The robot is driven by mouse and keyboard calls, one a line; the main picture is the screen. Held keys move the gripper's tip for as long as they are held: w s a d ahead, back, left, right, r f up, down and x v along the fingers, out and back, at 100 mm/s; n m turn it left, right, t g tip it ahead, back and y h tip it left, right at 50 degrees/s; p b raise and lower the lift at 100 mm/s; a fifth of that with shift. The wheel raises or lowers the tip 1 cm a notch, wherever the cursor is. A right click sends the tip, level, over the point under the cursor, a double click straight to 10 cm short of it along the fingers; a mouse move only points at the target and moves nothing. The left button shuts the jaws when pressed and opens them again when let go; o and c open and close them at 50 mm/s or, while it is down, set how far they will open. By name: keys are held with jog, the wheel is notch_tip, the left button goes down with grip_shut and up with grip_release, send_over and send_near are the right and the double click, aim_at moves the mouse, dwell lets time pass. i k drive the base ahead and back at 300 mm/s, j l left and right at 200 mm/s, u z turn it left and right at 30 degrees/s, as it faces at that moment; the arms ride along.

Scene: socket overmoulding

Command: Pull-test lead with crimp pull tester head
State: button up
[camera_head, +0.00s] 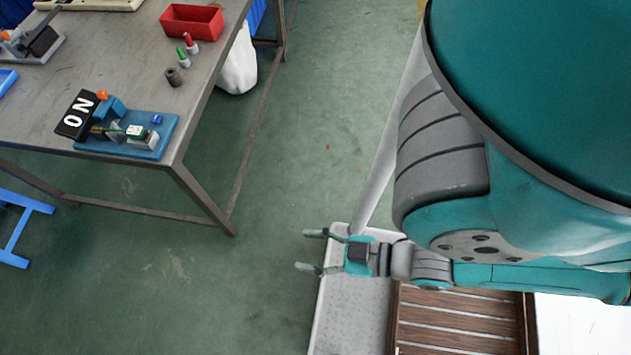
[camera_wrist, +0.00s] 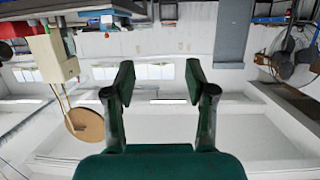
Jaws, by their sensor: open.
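What looks like the crimp pull tester (camera_head: 165,133) has a blue base and stands at the near right corner of the metal table in the head view. It carries a black "ON" sign (camera_head: 76,115), an orange knob and a small white-and-green part. A thin greenish-yellow strip, perhaps the lead (camera_head: 108,131), lies across it; I cannot tell whether it is clamped. My gripper (camera_head: 313,251) is open and empty, well to the right of and apart from the table. In the wrist view its two fingers (camera_wrist: 160,84) are spread with nothing between them.
The table (camera_head: 110,60) also holds a red bin (camera_head: 192,22), red and green small tools (camera_head: 187,45), a dark cylinder (camera_head: 173,77) and a lever device (camera_head: 38,42). A white sack (camera_head: 238,62) is beside it. A blue stool (camera_head: 22,225) stands left. Green floor between is clear.

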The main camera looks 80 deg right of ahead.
aim_at(110, 105)
jog(key=i+j, duration=0.1)
jog(key=j, duration=0.25)
jog(key=i+j, duration=0.15)
jog(key=j, duration=0.15)
jog(key=i+j, duration=0.1)
jog(key=j, duration=0.25)
jog(key=i+j+z, duration=0.1)
jog(key=j, duration=0.25)
